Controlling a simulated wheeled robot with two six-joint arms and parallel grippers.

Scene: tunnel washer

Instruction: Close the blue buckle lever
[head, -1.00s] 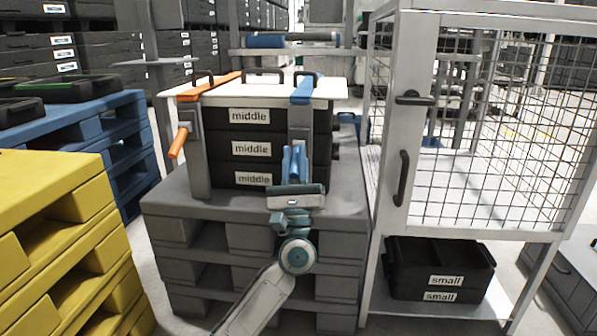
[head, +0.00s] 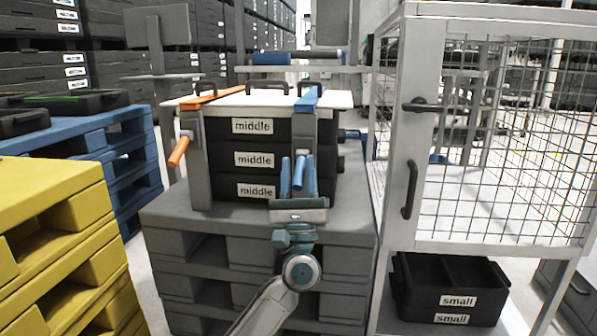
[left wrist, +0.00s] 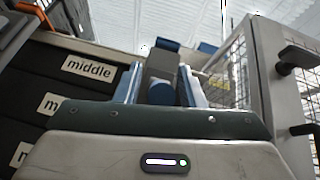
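The blue buckle lever (head: 299,172) hangs tilted out and down from the grey upright of the blue strap (head: 308,100), at the right front of the black "middle" crate stack (head: 253,160). My left gripper (head: 298,172) comes up from below, with its fingers apart on either side of the lever. In the left wrist view the rounded blue lever end (left wrist: 160,93) shows between the two fingers (left wrist: 160,80), with gaps beside it; contact cannot be told. My right gripper is not in view.
The stack stands on grey pallets (head: 190,215) under a white lid board (head: 345,100). An orange lever (head: 180,151) sticks out at the left. A wire-mesh cage (head: 430,120) with black handles stands close at right. Yellow pallets (head: 50,180) stand at left.

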